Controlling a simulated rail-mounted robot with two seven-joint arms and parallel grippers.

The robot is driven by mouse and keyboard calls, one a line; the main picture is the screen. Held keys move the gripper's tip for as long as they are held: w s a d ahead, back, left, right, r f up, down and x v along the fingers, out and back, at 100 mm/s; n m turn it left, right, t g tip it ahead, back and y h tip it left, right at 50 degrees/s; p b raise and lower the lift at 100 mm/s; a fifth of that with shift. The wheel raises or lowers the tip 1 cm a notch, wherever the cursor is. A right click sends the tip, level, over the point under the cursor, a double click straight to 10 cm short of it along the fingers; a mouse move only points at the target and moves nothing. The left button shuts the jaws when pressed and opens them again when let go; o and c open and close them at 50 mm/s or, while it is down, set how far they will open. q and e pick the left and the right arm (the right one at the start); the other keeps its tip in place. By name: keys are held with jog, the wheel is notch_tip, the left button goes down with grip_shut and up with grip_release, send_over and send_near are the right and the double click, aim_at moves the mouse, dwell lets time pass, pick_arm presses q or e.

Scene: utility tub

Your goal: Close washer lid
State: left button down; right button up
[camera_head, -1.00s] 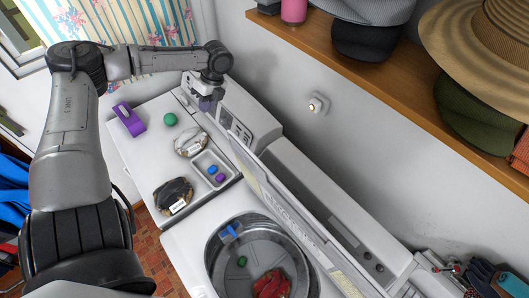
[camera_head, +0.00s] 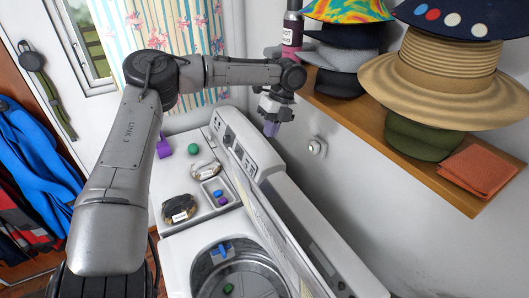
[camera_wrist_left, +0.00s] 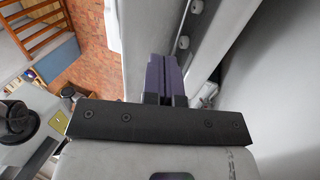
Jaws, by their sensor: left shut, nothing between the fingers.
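The washer (camera_head: 176,268) is at the bottom of the head view, with its round metal drum (camera_head: 205,272) uncovered. Its lid (camera_head: 262,222) stands raised as a thin, steep panel between the drum and the control panel. My left gripper (camera_head: 271,129) has purple fingers and is shut and empty. It appears above and behind the control panel, near the wall and apart from the lid. In the left wrist view, the shut fingers (camera_wrist_left: 165,76) point at a pale panel edge; I cannot tell whether this is the lid. My right gripper is not in view.
A shelf with hats (camera_head: 440,75) and a dark bottle (camera_head: 292,28) is close to my left wrist. A green ball (camera_head: 193,149), wrapped bundles and a small tray (camera_head: 212,190) sit on the left machine. A blue item (camera_head: 222,249) is in the drum.

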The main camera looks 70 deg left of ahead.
pick_arm(q)
jog(key=s+f+p, duration=0.6)
jog(key=s+f, duration=0.1)
jog(key=f, duration=0.2)
jog(key=shift+d+f, duration=0.2)
jog(key=shift+d, duration=0.15)
dwell(0.3)
